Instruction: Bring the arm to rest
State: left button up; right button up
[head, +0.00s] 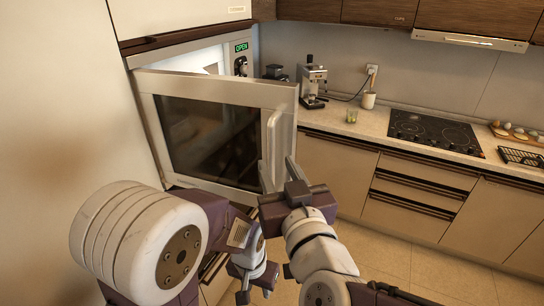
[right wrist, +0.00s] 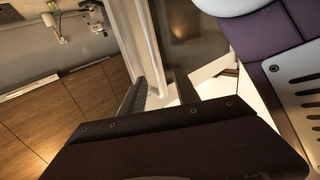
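The microwave oven door (head: 212,130), with a dark glass panel and pale frame, stands open. Its vertical handle (head: 274,140) is at the door's right edge. My right gripper (head: 279,174) is just at the lower part of the handle, with its two fingers apart. In the right wrist view my right gripper's fingers (right wrist: 160,90) are spread, and the handle (right wrist: 142,45) shows just beyond them; I cannot tell whether they touch it. My left gripper (head: 256,292) is low in the head view, below the door, its fingers apart with nothing seen between them.
The floor (head: 440,272) at lower right is clear.

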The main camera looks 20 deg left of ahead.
jog(key=shift+v, duration=1)
